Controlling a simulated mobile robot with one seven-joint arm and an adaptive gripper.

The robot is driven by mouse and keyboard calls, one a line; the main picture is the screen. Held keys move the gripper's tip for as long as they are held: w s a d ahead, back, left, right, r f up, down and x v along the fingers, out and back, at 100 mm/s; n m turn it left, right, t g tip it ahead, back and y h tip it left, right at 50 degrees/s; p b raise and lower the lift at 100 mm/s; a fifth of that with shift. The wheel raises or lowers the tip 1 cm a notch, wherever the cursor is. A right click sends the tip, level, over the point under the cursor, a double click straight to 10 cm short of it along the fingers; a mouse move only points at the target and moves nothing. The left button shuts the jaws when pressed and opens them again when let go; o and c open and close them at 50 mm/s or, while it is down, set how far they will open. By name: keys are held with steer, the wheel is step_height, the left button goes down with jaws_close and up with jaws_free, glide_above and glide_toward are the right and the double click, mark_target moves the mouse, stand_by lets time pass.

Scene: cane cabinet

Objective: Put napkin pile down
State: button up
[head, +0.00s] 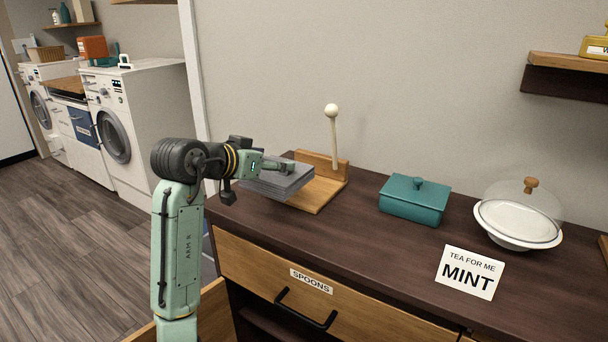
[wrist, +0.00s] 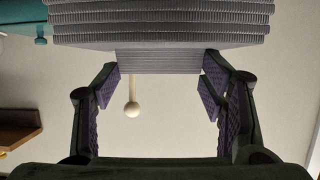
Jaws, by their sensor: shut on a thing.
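The napkin pile (head: 275,184) is a grey stack of folded layers at the left end of the dark cabinet top. My gripper (head: 279,165) is shut on it. In the wrist view the pile (wrist: 160,22) fills the top, and the fingers (wrist: 158,80) stand on both sides of its narrower part. The wooden napkin holder (head: 318,196) has a flat base, a back board and a white post with a round knob. In the head view the pile overlaps the left part of the base. I cannot tell whether it touches the base. The pile hides that part.
A teal lidded dish (head: 414,201) stands right of the holder, then a white bowl with a clear cover (head: 518,215). A MINT card (head: 468,272) stands at the front. A wall shelf (head: 565,83) is at the upper right. Clear top lies in front of the holder.

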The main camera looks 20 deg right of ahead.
steer(key=x, duration=0.3)
steer(key=p+x, duration=0.1)
steer(key=x, duration=0.5)
steer(key=shift+s+a+f+p, duration=0.1)
steer(key=shift+a+f+p, duration=0.05)
steer(key=shift+f+p, duration=0.25)
steer(key=x, duration=0.1)
steer(key=p+x, duration=0.1)
steer(key=x, duration=0.1)
steer(key=shift+f, duration=0.5)
steer(key=shift+w+d+f, duration=0.25)
steer(key=shift+d+f, duration=0.05)
steer(key=shift+d, duration=0.05)
steer(key=shift+f, duration=0.1)
steer(key=o, duration=1.2)
steer(key=shift+a, duration=0.1)
steer(key=b+v, duration=0.2)
steer(key=v, duration=1)
steer(key=shift+r+b, duration=0.2)
steer(key=shift+b, duration=0.1)
